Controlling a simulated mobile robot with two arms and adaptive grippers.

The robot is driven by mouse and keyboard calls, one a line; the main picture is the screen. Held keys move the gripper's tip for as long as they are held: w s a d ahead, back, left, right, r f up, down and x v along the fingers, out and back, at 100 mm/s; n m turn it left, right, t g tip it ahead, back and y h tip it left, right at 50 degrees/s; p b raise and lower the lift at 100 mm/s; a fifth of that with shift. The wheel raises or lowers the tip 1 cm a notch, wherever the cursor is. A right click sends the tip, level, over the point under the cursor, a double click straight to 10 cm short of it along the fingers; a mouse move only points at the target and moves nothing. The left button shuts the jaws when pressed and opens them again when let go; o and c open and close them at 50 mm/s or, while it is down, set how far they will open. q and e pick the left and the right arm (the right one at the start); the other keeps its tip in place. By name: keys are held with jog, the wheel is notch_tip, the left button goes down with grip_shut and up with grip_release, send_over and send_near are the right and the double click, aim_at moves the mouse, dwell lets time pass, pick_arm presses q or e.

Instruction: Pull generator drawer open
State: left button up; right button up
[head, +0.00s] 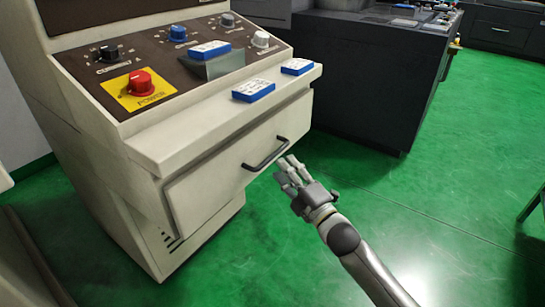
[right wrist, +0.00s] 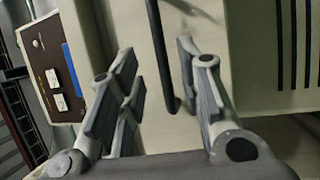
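The generator drawer (head: 215,185) is the cream front panel below the generator's ledge, and it looks shut or nearly so. Its dark bar handle (head: 266,153) sits toward the right of the panel. My right gripper (head: 288,172) is just in front of the handle, fingers apart. In the right wrist view the handle (right wrist: 160,55) runs down between the open fingers of my right gripper (right wrist: 157,85), closer to the right-hand finger; I cannot tell whether it touches. My left gripper is not in view.
The generator's panel has a red power knob (head: 140,83) and other knobs. Blue-and-white boxes (head: 253,90) lie on the ledge (head: 200,118). A dark cabinet (head: 365,75) stands behind.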

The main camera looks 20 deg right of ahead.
aim_at(274, 153)
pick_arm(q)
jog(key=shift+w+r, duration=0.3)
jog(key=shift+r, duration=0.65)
pick_arm(e)
jog(key=x, duration=0.6)
jog(key=shift+w+a, duration=0.1)
jog(key=shift+w, duration=0.3)
jog(key=shift+c, duration=0.3)
grip_shut()
